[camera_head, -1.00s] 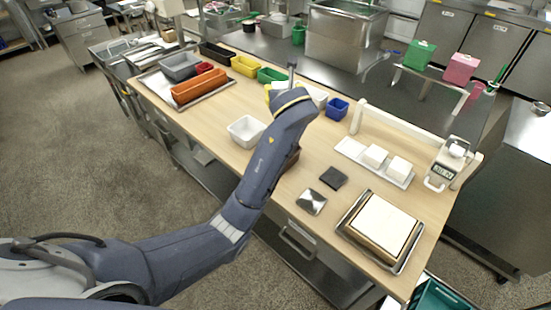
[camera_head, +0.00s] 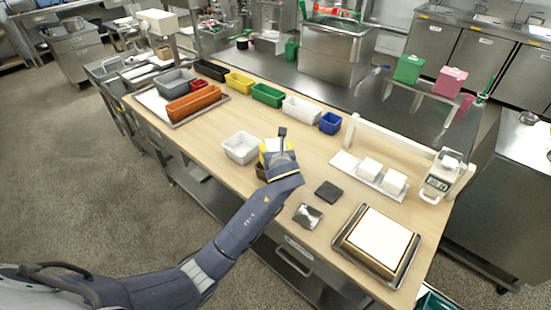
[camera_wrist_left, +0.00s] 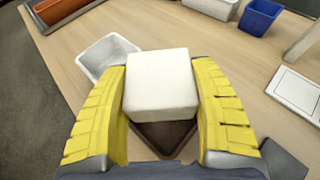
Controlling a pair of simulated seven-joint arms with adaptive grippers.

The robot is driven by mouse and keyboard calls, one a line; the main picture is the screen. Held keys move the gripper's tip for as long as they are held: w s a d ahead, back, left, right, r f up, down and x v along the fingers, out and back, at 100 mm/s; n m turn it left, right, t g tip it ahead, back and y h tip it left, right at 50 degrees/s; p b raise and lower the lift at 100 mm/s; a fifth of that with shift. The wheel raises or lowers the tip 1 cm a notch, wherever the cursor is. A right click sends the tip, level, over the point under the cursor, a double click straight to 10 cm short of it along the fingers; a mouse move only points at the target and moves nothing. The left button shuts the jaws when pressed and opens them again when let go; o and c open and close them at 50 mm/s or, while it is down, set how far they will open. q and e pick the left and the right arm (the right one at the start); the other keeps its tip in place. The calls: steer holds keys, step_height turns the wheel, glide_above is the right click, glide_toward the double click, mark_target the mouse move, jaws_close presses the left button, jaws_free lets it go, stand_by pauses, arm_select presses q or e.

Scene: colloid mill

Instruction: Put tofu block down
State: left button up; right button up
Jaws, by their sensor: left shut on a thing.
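My left gripper (camera_head: 272,146) is over the wooden table, beside the white bin. In the left wrist view, its yellow fingers (camera_wrist_left: 161,100) are closed on both sides of a white tofu block (camera_wrist_left: 162,84). A dark brown flat piece (camera_wrist_left: 165,134) shows beneath the block; I cannot tell whether they touch. My right gripper is not in view.
The empty white bin (camera_head: 241,148) stands just left of the gripper. A dark square (camera_head: 328,192) and a silver square (camera_head: 308,215) lie to its right. Several coloured bins line the back edge.

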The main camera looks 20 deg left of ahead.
arm_select(q)
steer(key=shift+f, duration=2.15)
steer(key=shift+f, duration=0.6)
steer(key=o, duration=0.8)
steer(key=shift+o, duration=0.2)
steer(key=shift+r, duration=0.2)
steer(key=r+v, duration=0.1)
steer(key=v, duration=1.1)
steer(key=shift+f, duration=0.1)
